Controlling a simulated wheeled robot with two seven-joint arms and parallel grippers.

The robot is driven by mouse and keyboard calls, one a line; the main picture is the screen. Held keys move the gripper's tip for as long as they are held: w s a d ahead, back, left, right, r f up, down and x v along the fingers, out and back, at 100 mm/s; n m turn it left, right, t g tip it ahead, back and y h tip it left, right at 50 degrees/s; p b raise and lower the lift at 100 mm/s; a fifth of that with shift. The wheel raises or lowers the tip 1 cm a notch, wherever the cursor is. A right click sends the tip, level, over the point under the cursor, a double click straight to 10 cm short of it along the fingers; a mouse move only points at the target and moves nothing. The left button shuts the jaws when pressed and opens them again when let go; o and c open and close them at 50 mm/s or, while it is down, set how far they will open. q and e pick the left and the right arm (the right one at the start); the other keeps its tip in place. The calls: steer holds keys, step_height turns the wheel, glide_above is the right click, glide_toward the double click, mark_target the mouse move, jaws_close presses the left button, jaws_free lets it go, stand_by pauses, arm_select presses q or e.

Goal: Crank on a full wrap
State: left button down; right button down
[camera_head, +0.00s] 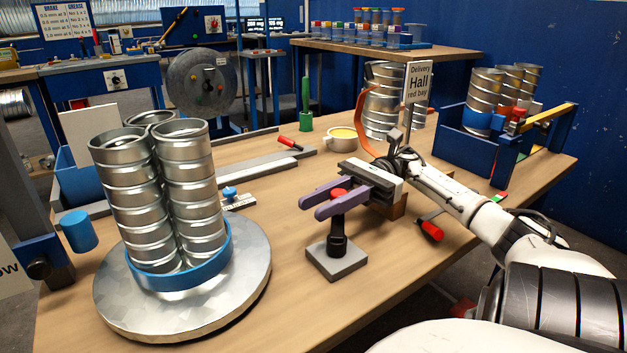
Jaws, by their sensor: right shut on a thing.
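A bundle of ribbed silver spiral ducts (160,190) stands upright on a round metal turntable (245,285) at the left. A blue band (185,278) runs around the ducts near their base. My right gripper (330,205), with purple fingers, reaches in from the right and is shut on a red-topped black post (337,228). The post stands on a grey square base (337,262) on the table. The red top shows between the fingers; the exact contact is partly hidden. My left gripper is not in view.
A blue rack (480,150) with more ducts stands at the back right. Grey bars (260,163) lie behind. The wooden table (285,305) is clear between turntable and post.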

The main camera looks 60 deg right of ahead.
mark_target(345, 192)
steer(key=c, duration=1.5)
jaws_free()
steer(key=shift+o, duration=0.2)
steer(key=shift+d, duration=0.1)
steer(key=b+v, duration=0.2)
steer(key=v, duration=0.4)
steer(key=shift+d+f, duration=0.1)
steer(key=shift+f, duration=0.1)
steer(key=shift+s+d+r, duration=0.2)
steer(key=shift+d, duration=0.35)
